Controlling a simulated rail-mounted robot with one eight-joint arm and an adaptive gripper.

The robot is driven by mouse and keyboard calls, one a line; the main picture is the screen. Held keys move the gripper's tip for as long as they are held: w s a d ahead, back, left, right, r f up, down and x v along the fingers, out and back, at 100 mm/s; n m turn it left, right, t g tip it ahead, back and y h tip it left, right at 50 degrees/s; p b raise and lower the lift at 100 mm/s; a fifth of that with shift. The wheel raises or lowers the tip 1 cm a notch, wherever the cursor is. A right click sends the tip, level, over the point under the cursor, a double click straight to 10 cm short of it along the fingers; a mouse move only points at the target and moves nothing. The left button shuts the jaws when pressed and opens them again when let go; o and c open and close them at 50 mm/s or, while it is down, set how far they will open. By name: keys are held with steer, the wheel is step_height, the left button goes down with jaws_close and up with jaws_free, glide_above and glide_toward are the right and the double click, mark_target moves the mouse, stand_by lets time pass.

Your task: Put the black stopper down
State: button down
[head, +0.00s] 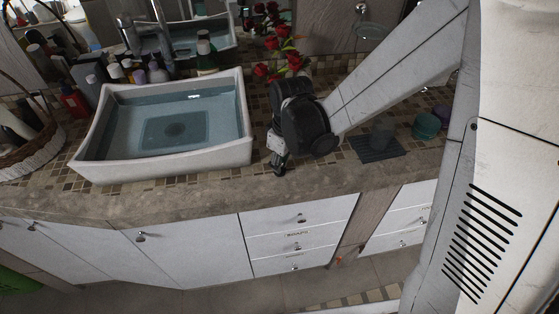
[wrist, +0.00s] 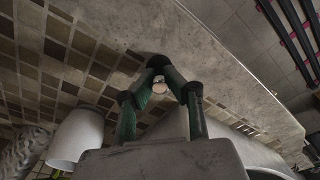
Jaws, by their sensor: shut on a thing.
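My gripper (head: 278,162) is low over the counter, just right of the white basin, pointing down. In the wrist view its green-and-black fingers (wrist: 166,72) come together at the tips. They are shut on a small dark thing, the black stopper (wrist: 158,61), mostly hidden by the fingertips. A small pale round spot shows between the fingers. In the head view the stopper cannot be told apart from the dark fingertips. I cannot tell whether it touches the counter.
The water-filled white basin (head: 246,150) is close left of my gripper. Red roses (head: 283,57) stand behind. The counter's front edge (head: 240,199) is near.

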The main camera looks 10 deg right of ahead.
mark_target(284, 172)
steer(key=shift+f, duration=0.15)
steer(key=c, duration=1.8)
jaws_free()
step_height(284, 172, up, 12)
steer(key=d, duration=0.1)
steer(key=shift+s+d+r+m+t+h+p, duration=0.15)
steer(key=shift+s+d+r+m+t, duration=1.15)
steer(key=shift+s+d, duration=1.05)
steer(key=shift+s+d+r+m+t+h+p, duration=0.2)
steer(key=shift+s+d+r+m+t, duration=0.65)
steer(key=shift+s+d+r+m, duration=1.05)
steer(key=shift+s+d+r+m+t+h+p, duration=0.15)
steer(key=shift+s+d+r+m+t, duration=0.85)
steer(key=shift+s+d+m, duration=1.35)
steer(key=shift+s+d+n, duration=0.3)
steer(key=shift+s+n, duration=0.25)
steer(key=shift+s, duration=0.1)
